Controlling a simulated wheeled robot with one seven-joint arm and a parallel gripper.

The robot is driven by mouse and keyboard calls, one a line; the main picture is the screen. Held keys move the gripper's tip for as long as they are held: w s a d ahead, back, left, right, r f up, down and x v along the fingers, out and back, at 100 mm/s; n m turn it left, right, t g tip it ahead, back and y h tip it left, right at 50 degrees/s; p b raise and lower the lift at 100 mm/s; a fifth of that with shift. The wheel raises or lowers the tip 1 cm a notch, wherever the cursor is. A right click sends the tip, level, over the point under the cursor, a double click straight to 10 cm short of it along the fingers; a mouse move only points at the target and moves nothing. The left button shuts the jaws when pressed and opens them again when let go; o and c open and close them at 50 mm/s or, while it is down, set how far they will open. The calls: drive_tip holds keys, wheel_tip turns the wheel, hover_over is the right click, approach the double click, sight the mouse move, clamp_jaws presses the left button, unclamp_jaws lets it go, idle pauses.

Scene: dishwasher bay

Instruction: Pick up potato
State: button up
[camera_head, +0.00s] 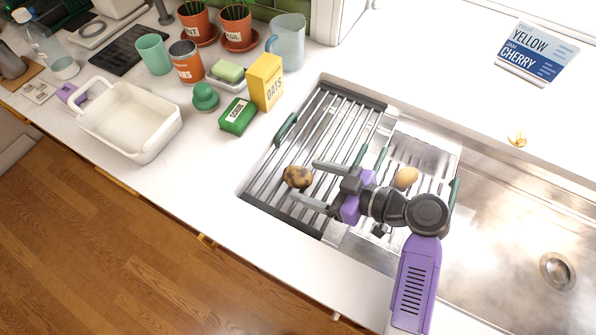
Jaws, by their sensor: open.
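A brown, dark-spotted potato (297,177) lies on the slatted rack over the left part of the sink. My gripper (304,181) is open, its two grey fingers pointing left, one on the upper side and one on the lower side of the potato's right end. I cannot tell its height above the rack or whether a finger touches the potato.
A white tub (130,120) stands on the counter at left. A yellow oats box (265,82), green sponge pack (238,116) and clear jug (287,42) stand behind. The sink basin (510,240) at right is empty.

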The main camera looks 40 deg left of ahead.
sight(303, 176)
drive_tip(key=shift+x, duration=1.35)
drive_tip(key=shift+r, duration=0.1)
drive_tip(key=c, duration=1.5)
drive_tip(key=shift+c, duration=0.2)
wheel_tip(303, 176, up, 20)
drive_tip(key=b, duration=0.1)
drive_tip(key=shift+b, duration=0.4)
